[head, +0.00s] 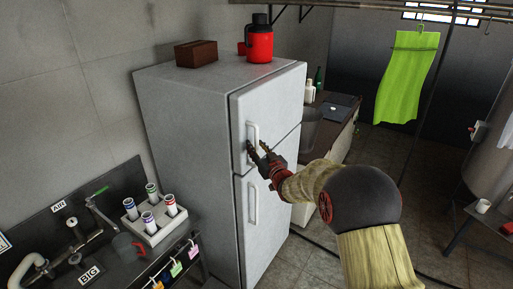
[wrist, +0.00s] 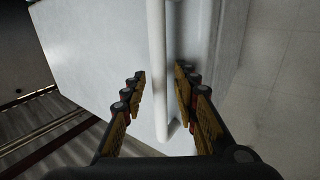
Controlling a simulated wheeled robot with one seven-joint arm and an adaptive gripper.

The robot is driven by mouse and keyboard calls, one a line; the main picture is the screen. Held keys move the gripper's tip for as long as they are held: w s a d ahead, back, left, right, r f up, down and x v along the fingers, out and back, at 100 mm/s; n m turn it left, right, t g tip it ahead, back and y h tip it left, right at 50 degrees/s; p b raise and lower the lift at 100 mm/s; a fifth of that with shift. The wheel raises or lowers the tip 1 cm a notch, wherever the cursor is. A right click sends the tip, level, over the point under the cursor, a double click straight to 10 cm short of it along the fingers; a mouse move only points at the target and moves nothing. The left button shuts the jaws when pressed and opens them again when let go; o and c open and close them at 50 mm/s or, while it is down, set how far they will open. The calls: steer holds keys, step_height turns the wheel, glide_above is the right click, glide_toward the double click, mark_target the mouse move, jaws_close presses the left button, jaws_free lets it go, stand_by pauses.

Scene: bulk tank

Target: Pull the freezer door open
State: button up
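The freezer door (head: 280,97) is the upper door of a white two-door fridge, and it is shut. Its upright white handle (head: 253,131) is on the left part of the door. In the wrist view the handle's white bar (wrist: 157,45) runs down between my fingertips. My gripper (head: 257,149) is at the lower half of the handle. Its two fingers are apart in the wrist view (wrist: 161,76), one on each side of the bar. I cannot tell whether either finger touches it.
The lower fridge door (head: 265,219) has its own handle (head: 253,202) and is shut. A red flask (head: 260,44) and a brown box (head: 196,53) stand on top. A sink counter with a tube rack (head: 154,227) is at left. Open floor lies at front right.

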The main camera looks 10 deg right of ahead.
steer(key=shift+c, duration=1)
jaws_close()
